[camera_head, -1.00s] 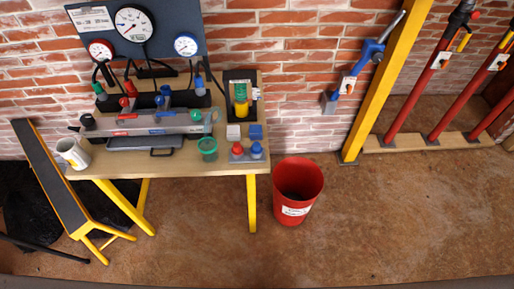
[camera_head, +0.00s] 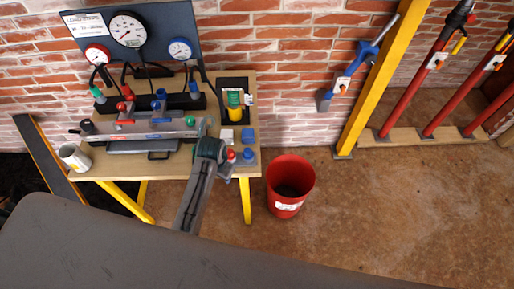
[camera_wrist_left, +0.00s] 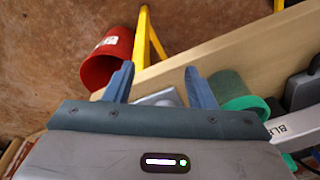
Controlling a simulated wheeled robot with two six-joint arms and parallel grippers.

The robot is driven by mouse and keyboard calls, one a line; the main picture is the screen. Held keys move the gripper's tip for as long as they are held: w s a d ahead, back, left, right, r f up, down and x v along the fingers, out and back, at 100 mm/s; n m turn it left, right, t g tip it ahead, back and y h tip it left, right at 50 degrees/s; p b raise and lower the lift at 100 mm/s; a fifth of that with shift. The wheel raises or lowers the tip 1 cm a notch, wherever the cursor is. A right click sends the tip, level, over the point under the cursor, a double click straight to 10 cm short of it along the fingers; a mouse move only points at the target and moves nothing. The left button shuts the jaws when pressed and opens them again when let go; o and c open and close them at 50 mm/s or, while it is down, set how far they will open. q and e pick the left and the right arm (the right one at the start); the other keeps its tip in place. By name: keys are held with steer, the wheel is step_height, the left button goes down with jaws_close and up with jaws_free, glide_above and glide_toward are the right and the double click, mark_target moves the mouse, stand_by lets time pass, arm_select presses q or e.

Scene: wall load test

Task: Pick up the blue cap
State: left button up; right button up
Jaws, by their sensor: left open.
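The blue cap (camera_head: 248,155) stands beside a red cap (camera_head: 231,155) on a small grey plate (camera_head: 242,165) near the front right corner of the bench. My left gripper (camera_head: 224,163) is just left of the red cap, above the bench front, and partly covers the plate. In the left wrist view its two fingers (camera_wrist_left: 159,72) are apart, with a pale grey surface (camera_wrist_left: 162,97) behind the gap. The blue cap cannot be made out in that view. My right gripper is not in view.
A red bin (camera_head: 290,188) stands on the floor right of the bench (camera_head: 120,165). A blue block (camera_head: 248,135) and white block (camera_head: 227,135) sit behind the caps.

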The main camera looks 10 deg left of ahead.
arm_select(q)
steer(key=w+d+r+m, duration=0.1)
steer(key=w+d+r, duration=0.2)
steer(key=w+r, duration=0.2)
steer(key=m+g+p, duration=0.1)
steer(key=m+p, duration=0.1)
steer(key=p, duration=0.1)
glide_toward(248, 150)
steer(key=f, duration=0.3)
steer(key=shift+w+a+f+h, duration=0.1)
steer(key=shift+w+f+h, duration=0.1)
steer(key=shift+w+h, duration=0.1)
steer(key=shift+s+f+p, duration=0.1)
steer(key=shift+f+p, duration=0.2)
steer(key=shift+f, duration=0.05)
steer(key=f, duration=0.1)
steer(key=f+p, duration=0.1)
steer(key=f, duration=0.1)
steer(key=shift+s+a+f+p, duration=0.2)
steer(key=shift+f+p, duration=0.1)
steer(key=shift+f, duration=0.45)
jaws_close()
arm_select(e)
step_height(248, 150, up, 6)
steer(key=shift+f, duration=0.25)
arm_select(q)
steer(key=shift+w, duration=0.1)
